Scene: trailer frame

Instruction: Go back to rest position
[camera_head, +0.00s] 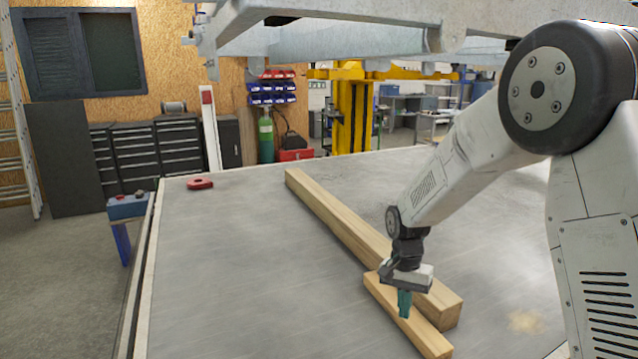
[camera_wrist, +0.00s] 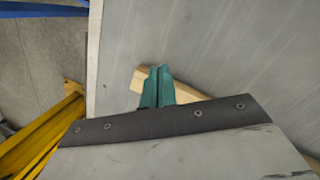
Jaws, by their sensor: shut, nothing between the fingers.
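My gripper (camera_head: 404,302) has teal fingers and points down over the near end of the wooden beams in the head view. The fingers are shut together with nothing between them. In the wrist view my gripper (camera_wrist: 157,72) shows in front of a pale wooden piece (camera_wrist: 192,92). A short wooden beam (camera_head: 428,337) lies on the table beside a longer, thicker beam (camera_head: 335,222). The fingers overlap the short beam in the picture; I cannot tell whether they touch it.
The grey table (camera_head: 220,270) is mostly bare on its left. A red object (camera_head: 200,184) lies near its far left corner. A metal trailer frame (camera_head: 350,40) hangs above the table. A blue vise-like item (camera_head: 127,206) stands off the left edge. Yellow posts (camera_head: 351,115) stand behind.

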